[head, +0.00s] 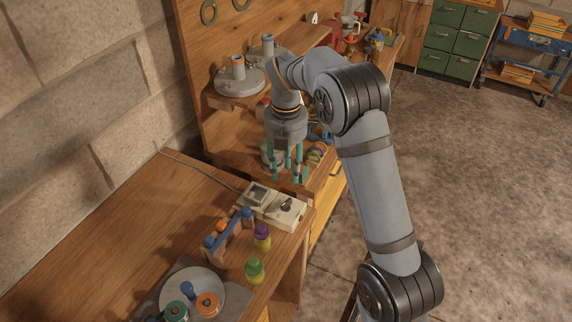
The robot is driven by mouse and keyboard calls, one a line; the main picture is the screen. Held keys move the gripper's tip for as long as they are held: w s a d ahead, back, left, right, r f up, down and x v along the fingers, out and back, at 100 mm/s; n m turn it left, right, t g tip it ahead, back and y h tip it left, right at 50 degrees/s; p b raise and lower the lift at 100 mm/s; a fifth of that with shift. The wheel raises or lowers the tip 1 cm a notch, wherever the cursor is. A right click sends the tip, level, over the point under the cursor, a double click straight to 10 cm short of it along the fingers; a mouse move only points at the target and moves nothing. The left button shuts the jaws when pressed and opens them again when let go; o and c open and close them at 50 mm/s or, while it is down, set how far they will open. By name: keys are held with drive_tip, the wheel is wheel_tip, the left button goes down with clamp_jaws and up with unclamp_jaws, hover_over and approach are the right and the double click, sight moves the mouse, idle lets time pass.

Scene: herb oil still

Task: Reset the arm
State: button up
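My gripper (288,176) hangs from my arm, pointing down, near the middle of the head view. Its teal fingers look spread apart, and nothing shows between them. It is in front of the wooden shelf unit, beyond the control box (272,206) on the bench. My arm bends over from the right side of the view. Part of the shelf behind the gripper is hidden by it.
The wooden bench (110,235) holds a blue-topped rack (228,230), a purple-capped jar (262,237), a green-capped jar (254,270) and a round plate (213,283) with several small items. Lidded metal vessels (240,82) stand on the shelf. Open floor (480,190) lies to the right.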

wheel_tip(320, 180, down, 12)
drive_tip(key=shift+f, duration=0.1)
idle(0.6)
